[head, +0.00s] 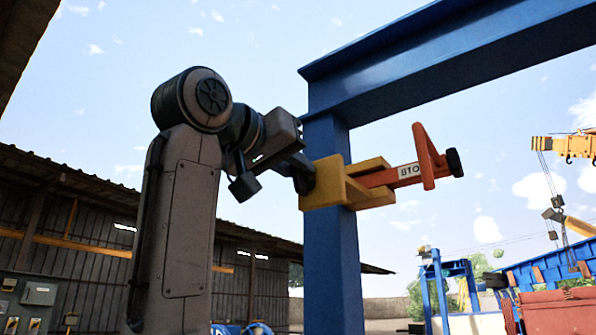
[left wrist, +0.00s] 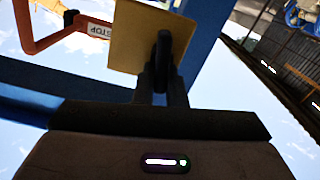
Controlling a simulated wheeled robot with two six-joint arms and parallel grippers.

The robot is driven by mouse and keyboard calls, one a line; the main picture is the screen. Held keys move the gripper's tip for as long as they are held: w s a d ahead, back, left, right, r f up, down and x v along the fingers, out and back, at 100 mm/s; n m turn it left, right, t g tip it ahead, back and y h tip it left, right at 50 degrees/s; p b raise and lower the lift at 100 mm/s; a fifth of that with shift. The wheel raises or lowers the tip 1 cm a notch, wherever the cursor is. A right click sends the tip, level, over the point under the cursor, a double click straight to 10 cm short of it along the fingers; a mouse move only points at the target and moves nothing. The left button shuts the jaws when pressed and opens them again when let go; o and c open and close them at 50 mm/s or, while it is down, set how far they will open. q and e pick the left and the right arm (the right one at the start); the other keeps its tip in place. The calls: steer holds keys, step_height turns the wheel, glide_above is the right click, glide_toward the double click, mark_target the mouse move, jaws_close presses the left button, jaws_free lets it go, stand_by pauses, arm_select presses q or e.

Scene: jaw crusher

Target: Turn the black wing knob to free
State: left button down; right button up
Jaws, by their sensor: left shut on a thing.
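The black wing knob (left wrist: 163,50) sits against the flat face of a yellow bracket (left wrist: 138,35) in the left wrist view. My left gripper (left wrist: 163,85) is shut on the knob, with a finger on either side of it. In the head view my left gripper (head: 298,172) reaches the yellow bracket (head: 328,183) from the left, and its fingers and the knob merge into one dark shape. An orange-red arm (head: 380,178) with a white label runs out of the bracket to an upright orange plate (head: 424,157) and a black end piece (head: 454,163). My right gripper is not in view.
The bracket is fixed on a blue post (head: 337,250) under a blue overhead beam (head: 450,55). A corrugated shed (head: 60,220) stands behind on the left. Cranes and machinery are far off at the right. Open air surrounds the orange-red arm.

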arm_select(q)
steer(key=n, duration=0.1)
steer(key=n+b, duration=0.1)
steer(key=n, duration=0.1)
steer(key=n+b, duration=0.1)
steer(key=shift+w+a+f+n, duration=0.2)
steer(key=shift+a+f+n, duration=0.05)
steer(key=shift+a+n, duration=0.1)
steer(key=n+b, duration=0.2)
steer(key=n, duration=0.1)
steer(key=f+n+b, duration=0.1)
steer(key=n+b, duration=0.1)
steer(key=n, duration=0.2)
steer(key=n+b, duration=0.2)
steer(key=n, duration=0.1)
steer(key=shift+w+a+f+n, duration=0.25)
steer(key=shift+w+a, duration=0.05)
steer(key=c, duration=1.5)
jaws_free()
steer(key=shift+a, duration=0.1)
steer(key=shift+s, duration=0.1)
